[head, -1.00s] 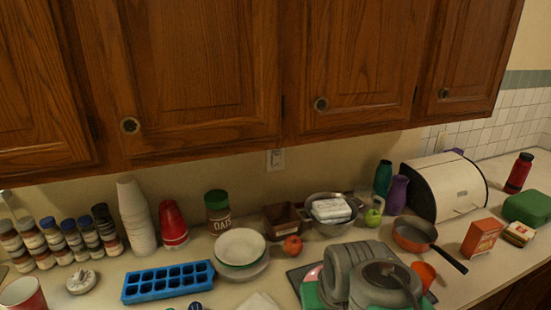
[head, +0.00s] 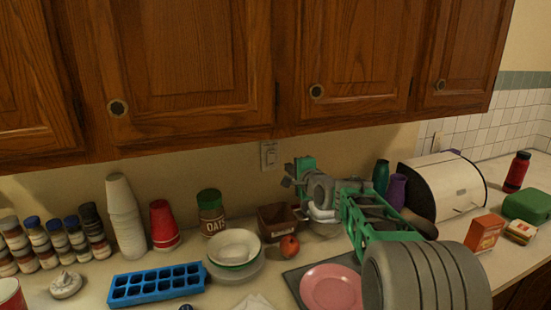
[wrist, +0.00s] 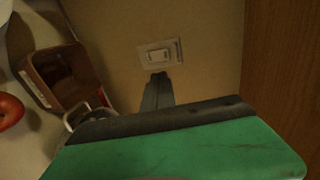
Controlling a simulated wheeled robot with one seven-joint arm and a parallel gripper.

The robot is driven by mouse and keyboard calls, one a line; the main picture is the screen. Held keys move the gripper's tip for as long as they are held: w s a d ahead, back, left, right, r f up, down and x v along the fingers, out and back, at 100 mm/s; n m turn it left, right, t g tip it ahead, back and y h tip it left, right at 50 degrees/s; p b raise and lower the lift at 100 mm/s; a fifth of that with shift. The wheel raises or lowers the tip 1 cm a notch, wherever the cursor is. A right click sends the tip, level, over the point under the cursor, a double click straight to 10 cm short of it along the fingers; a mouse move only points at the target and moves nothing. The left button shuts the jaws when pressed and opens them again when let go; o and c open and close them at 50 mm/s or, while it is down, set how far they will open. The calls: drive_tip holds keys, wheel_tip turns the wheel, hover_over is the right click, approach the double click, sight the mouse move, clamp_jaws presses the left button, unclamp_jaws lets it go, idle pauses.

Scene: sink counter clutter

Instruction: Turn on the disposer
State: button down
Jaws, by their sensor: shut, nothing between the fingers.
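A white wall switch plate (head: 269,154) with one rocker is on the wall below the cabinets. It also shows in the wrist view (wrist: 159,54), tilted, at the upper middle. No label on it can be read. My gripper (head: 287,182) is raised in front of the wall, a little right of and below the switch in the head view. In the wrist view its narrow dark fingertips (wrist: 157,80) are shut and empty, pointing up at the plate's lower edge. I cannot tell whether they touch the plate.
A brown box (head: 276,220) and a red apple (head: 289,246) sit below the switch. An oats jar (head: 211,212) and bowls (head: 234,248) stand to the left. A pink plate (head: 331,289) is under my arm. Wooden cabinets (head: 190,70) overhang above.

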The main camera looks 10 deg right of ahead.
sight(272, 154)
drive_tip(key=p+x, duration=0.1)
drive_tip(key=x, duration=0.3)
drive_tip(key=p+x, duration=0.2)
drive_tip(key=x, duration=0.3)
drive_tip(key=r+p+x, duration=0.1)
drive_tip(key=p+x, duration=0.1)
drive_tip(key=x, duration=0.2)
drive_tip(key=shift+w+a, duration=0.15)
drive_tip(key=shift+w, duration=0.35)
